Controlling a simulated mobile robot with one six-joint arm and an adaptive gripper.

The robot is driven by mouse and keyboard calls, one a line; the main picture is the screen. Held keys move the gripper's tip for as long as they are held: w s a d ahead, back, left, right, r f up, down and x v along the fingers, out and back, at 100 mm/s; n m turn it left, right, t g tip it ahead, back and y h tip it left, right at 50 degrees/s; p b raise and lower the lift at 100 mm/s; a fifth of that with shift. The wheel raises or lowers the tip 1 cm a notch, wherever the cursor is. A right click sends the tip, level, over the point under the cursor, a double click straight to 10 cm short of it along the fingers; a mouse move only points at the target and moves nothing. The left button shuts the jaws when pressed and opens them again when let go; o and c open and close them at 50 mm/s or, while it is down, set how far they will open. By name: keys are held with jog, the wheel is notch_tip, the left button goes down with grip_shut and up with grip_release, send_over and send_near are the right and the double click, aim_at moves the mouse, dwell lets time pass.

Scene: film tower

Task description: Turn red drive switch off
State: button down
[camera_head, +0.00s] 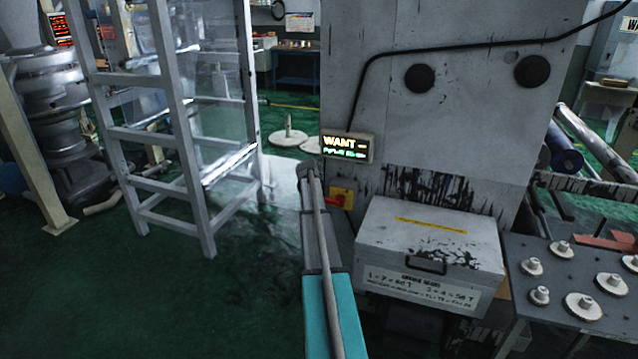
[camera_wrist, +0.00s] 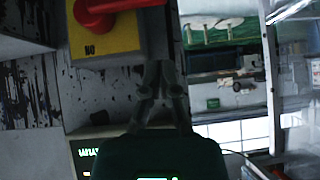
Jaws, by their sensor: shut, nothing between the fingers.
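The red drive switch (camera_wrist: 108,12) is a red handle on a yellow plate (camera_wrist: 105,42), at the upper left of the wrist view, partly cut off by the top edge. Dark letters reading "NO" in this view stand on the plate. In the head view the red handle (camera_head: 334,201) and yellow plate (camera_head: 346,190) are on the grey machine, partly hidden behind my arm. My gripper (camera_wrist: 160,68) is shut and empty, its dark fingers just right of the yellow plate; whether they touch it is unclear. In the head view the fingers cannot be made out.
A lit display (camera_head: 346,146) is mounted above the switch. A grey box (camera_head: 430,235) stands right of it on the machine front. A table with several white gears (camera_head: 583,306) is at the right. A metal ladder frame (camera_head: 190,130) stands left; green floor between is open.

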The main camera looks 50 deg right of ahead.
jog(key=p+v, duration=0.3)
jog(key=v, duration=0.3)
jog(key=shift+a+p, duration=0.15)
jog(key=shift+p, duration=0.2)
jog(key=shift+w+a, duration=0.1)
jog(key=shift+w, duration=0.1)
jog(key=s+a+f+n+y, duration=0.1)
jog(key=a+f+n+y, duration=0.15)
jog(key=a, duration=1.55)
jog(key=a+f+n+y, duration=0.15)
jog(key=a+n, duration=0.25)
jog(key=a, duration=1.4)
jog(key=s+a+n+g+y, duration=0.1)
jog(key=s+a+n, duration=0.1)
jog(key=s+a, duration=0.3)
jog(key=s+a+f+n+g+y, duration=0.1)
jog(key=s+a+n, duration=0.2)
jog(key=a, duration=0.9)
jog(key=s+a+n+g+y, duration=0.2)
jog(key=s+a, duration=0.5)
jog(key=a, duration=0.2)
jog(key=shift+s+a+f, duration=0.2)
jog(key=shift+s+a, duration=0.1)
jog(key=shift+s, duration=0.05)
jog(key=shift+n, duration=0.25)
